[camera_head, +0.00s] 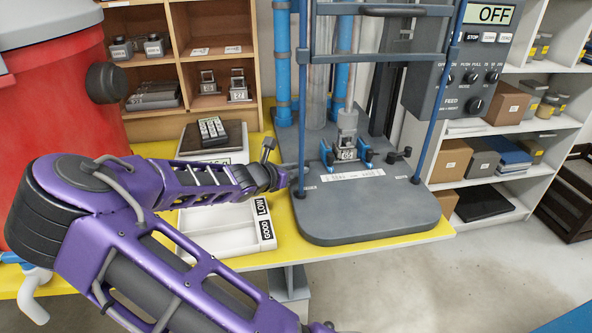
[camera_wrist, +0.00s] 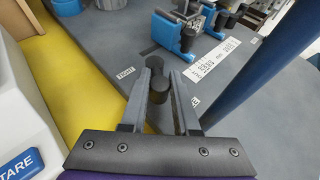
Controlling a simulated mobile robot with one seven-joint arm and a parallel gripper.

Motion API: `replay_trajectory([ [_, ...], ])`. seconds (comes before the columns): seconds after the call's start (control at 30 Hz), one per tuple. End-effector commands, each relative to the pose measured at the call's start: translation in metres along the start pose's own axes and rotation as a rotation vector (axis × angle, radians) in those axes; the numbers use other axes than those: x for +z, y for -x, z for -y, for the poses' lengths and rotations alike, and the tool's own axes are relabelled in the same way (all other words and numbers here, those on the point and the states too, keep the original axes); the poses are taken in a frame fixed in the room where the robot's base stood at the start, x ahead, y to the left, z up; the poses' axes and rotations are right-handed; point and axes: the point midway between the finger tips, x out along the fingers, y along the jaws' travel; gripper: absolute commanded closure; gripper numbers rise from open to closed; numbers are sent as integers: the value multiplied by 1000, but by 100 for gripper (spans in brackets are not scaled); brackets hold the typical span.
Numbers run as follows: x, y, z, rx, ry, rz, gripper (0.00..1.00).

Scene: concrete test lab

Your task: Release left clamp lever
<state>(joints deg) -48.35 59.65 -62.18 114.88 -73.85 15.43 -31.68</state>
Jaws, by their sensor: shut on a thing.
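The left clamp lever (camera_wrist: 159,84) is a dark lever with a round knob. In the wrist view it stands between the two fingers of my gripper (camera_wrist: 162,98), which are shut on it. A small label reading "TIGHT" lies on the base plate just left of the lever. In the head view my gripper (camera_head: 291,176) reaches the left edge of the grey base plate (camera_head: 360,222), and it hides the lever there. The right clamp lever (camera_head: 399,155) shows at the other side. A metal block (camera_head: 346,150) sits between blue clamp parts (camera_head: 364,153).
A blue guard post (camera_wrist: 270,65) stands close right of my gripper. A white tray (camera_head: 217,238) marked GOOD and LOW and a scale (camera_head: 215,144) lie on the yellow table to the left. A control panel (camera_head: 466,65) reads OFF.

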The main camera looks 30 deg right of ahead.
Motion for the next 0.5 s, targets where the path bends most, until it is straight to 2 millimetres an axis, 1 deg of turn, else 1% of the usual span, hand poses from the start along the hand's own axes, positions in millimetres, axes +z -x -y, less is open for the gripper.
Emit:
replay_trajectory([
  [0.03,1,0,-1,1,-1,1,100],
  [0.07,1,0,-1,1,-1,1,69],
  [0.2,1,0,0,1,-1,1,44],
  [0.23,1,0,0,0,-1,1,41],
  [0.5,1,0,0,-2,-2,0,41],
])
